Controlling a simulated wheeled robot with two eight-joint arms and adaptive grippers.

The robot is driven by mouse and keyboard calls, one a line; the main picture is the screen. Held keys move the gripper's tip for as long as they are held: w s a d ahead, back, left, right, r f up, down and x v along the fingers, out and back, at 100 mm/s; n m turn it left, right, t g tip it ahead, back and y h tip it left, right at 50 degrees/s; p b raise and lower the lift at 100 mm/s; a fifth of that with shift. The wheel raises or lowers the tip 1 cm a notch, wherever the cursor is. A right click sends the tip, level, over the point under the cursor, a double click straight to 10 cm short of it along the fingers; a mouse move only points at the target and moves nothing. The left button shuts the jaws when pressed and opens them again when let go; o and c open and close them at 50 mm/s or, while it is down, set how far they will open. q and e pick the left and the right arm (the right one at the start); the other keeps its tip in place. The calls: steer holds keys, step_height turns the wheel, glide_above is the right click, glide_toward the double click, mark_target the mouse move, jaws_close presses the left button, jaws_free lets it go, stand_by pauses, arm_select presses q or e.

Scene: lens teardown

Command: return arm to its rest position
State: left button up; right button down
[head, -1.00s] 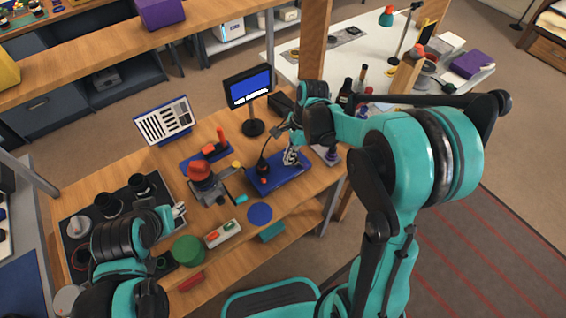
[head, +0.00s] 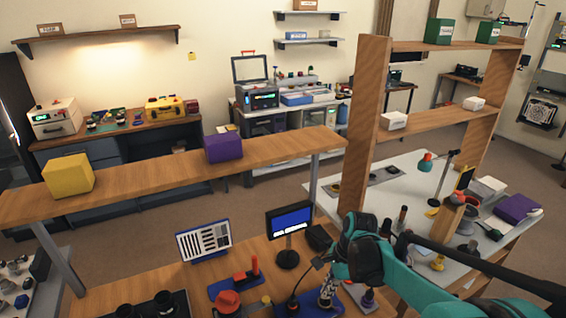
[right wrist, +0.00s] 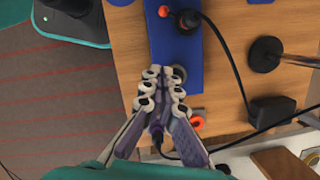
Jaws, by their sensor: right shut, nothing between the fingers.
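My right arm (head: 400,285) is teal and black and reaches in from the lower right over the wooden workbench (head: 262,252). My right gripper (head: 326,292) is near the blue mat (head: 290,309) at the bench's right part. In the right wrist view, its fingers (right wrist: 164,82) are together and empty, above the end of the blue mat (right wrist: 176,45). A purple-and-grey tool (right wrist: 157,137) shows partly behind the fingers. My left gripper is outside both current views.
A display on a stand (head: 289,222) and a chart panel (head: 204,241) stand behind the mat. A red-topped device (head: 228,302) is left of it. A cable (right wrist: 232,60) runs beside the gripper. A wooden shelf post (head: 365,130) rises behind my right arm.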

steer(key=s+r+n+t+h, duration=0.1)
steer(key=s+r+n+t, duration=0.2)
steer(key=s+n, duration=0.4)
steer(key=s+r+n+t+h, duration=0.1)
steer(key=s+r+n+t, duration=0.3)
steer(key=s+n, duration=0.3)
steer(key=n, duration=0.3)
steer(key=shift+d+n+h, duration=0.25)
steer(key=shift+n+h, duration=0.05)
